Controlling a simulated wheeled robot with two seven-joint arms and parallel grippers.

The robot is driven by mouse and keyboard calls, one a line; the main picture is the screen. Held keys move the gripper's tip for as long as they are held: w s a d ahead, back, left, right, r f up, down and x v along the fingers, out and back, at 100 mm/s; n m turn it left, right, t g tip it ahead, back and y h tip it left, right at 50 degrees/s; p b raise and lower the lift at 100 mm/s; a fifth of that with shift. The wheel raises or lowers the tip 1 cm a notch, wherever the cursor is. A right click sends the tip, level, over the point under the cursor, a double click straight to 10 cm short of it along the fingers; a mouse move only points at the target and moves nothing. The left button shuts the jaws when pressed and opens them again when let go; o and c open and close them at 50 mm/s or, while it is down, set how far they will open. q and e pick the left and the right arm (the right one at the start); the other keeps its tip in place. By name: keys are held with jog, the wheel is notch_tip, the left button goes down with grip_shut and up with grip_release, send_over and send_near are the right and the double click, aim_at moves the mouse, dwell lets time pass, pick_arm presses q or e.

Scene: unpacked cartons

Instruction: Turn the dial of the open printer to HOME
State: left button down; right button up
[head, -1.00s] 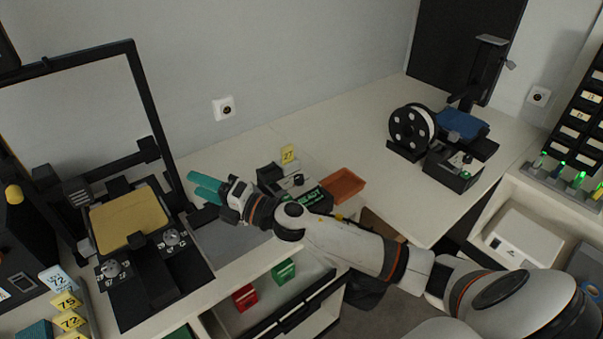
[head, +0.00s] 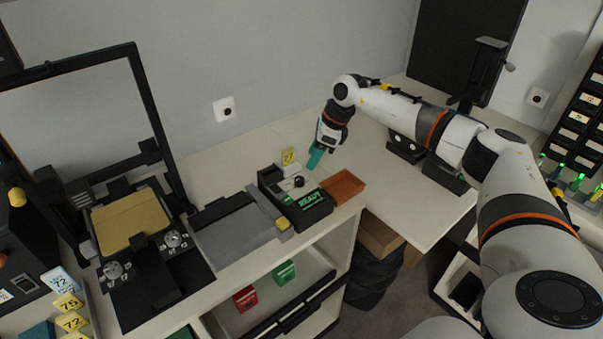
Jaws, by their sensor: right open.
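Two printers show, and I cannot tell for sure which one the task calls open. The left printer (head: 98,155) has a tall black frame, a gold bed (head: 130,221) and two dials (head: 113,270) (head: 173,240) with markings too small to read. The right printer (head: 485,70) has a slim black column; its blue bed, spool and front knob are hidden behind my right arm. My right gripper (head: 316,157) has teal fingertips pointing down, open and empty, above the table just behind a small console (head: 298,200) with a knob and a green READY display. My left gripper is out of view.
A yellow 27 tag (head: 289,156) stands beside the console. An orange-red tray (head: 343,187) lies to its right, and a grey flat device (head: 235,228) to its left. Numbered tags (head: 68,302) stand at lower left. The table by the back wall is clear.

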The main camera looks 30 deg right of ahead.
aim_at(299, 179)
jog(key=p+x, duration=0.1)
jog(key=x, duration=0.7)
jog(key=shift+w+a+f+p, duration=0.1)
jog(key=shift+a+f+p, duration=0.1)
jog(key=shift+p, duration=0.1)
jog(key=c, duration=1)
